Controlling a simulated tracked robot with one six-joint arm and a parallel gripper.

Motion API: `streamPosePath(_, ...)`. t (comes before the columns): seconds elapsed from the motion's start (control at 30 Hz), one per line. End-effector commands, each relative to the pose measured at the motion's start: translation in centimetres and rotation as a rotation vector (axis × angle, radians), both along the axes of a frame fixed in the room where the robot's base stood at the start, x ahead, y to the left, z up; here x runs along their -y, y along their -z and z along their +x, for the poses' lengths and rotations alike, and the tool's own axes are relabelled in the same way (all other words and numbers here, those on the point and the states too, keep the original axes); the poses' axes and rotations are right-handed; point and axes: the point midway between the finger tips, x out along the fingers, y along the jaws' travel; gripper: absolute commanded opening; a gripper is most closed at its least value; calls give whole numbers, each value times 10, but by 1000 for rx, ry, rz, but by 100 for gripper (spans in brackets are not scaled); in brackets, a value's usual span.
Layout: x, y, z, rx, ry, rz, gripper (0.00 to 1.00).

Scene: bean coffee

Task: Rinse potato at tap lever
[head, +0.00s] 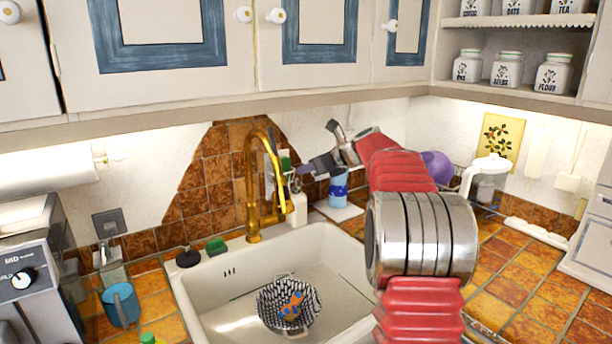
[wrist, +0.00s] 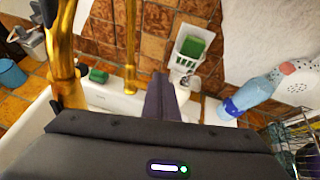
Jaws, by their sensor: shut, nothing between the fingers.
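The gold tap (head: 251,190) stands at the back rim of the white sink (head: 225,275). Its lever is not clearly distinguishable from the other gold parts. An orange and blue item (head: 291,306), apparently the potato, lies in a patterned colander (head: 270,300) in the sink. My gripper (head: 308,167) is shut and empty, raised just right of the tap. In the wrist view its fingers (wrist: 165,98) point toward the back wall, with gold tap parts (wrist: 130,50) to their left. I cannot tell whether they touch the tap. The potato is outside the wrist view.
A blue bottle (wrist: 250,95) and a white holder with a green sponge (wrist: 192,47) stand behind the sink, near my gripper. A blue cup (head: 121,304) stands left. Cupboards (head: 160,45) hang above.

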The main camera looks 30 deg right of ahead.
Motion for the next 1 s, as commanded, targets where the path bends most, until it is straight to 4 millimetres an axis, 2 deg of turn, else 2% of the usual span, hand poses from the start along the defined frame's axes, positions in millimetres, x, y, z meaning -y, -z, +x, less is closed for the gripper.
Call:
streamPosePath(0.3, -1, -16, 0, 0, -1, 0, 0)
streamPosePath(0.83, -1, -16, 0, 0, -2, -1, 0)
streamPosePath(1.0, -1, -16, 0, 16, -35, -60, 0)
